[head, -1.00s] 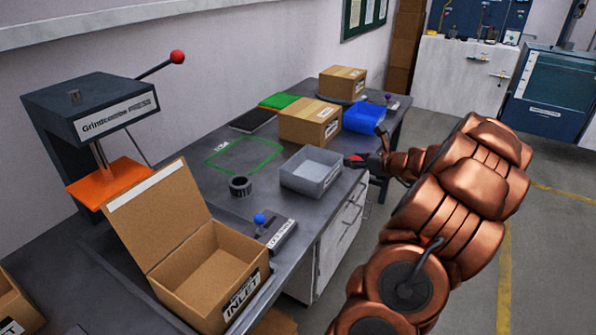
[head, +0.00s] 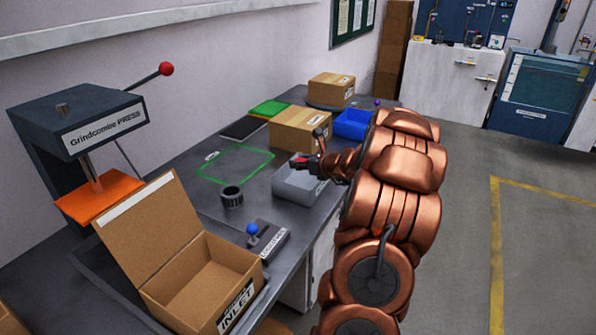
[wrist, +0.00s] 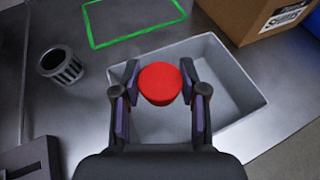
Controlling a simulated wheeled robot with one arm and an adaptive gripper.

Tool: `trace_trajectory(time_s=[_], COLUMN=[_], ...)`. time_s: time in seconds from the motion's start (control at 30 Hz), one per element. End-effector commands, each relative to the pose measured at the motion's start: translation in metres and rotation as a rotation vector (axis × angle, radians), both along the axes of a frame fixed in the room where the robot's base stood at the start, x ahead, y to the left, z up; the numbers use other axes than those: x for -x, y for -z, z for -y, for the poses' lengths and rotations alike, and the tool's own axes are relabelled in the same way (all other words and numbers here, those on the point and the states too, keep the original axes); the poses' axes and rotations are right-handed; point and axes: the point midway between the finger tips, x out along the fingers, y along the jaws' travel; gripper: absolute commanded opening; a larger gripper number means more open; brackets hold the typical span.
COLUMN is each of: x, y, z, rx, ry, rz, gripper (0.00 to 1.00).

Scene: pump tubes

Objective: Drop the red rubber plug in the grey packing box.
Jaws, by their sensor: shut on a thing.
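The red rubber plug (wrist: 160,84) is held between the two fingers of my gripper (wrist: 160,92) in the wrist view. The grey packing box (wrist: 236,76) is open and lies below the plug, with its bare floor showing around the gripper. In the head view the grey box (head: 290,187) stands near the bench's front edge. My gripper (head: 305,163) is over it there, and my arm hides its right part.
A dark ribbed cup (head: 232,197) stands left of the grey box. A cardboard box (head: 300,131) and a blue bin (head: 352,124) are behind it. An open cardboard box (head: 200,280) and a blue-knobbed fixture (head: 262,242) are nearer. A green outline (head: 235,165) marks clear bench.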

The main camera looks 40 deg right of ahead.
Motion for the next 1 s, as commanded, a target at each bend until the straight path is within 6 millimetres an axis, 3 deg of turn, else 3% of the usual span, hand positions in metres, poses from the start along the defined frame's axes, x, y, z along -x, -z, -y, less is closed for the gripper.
trace_trajectory(time_s=[0.1,0.33,1.0], x=[-0.011,-0.009,-0.010], y=[0.004,0.034,0.045], z=[-0.007,-0.005,-0.006], rx=[0.000,-0.001,0.000], ry=[-0.004,-0.001,-0.002], rz=[-0.003,-0.004,0.001], gripper=[0.14,0.14,0.14])
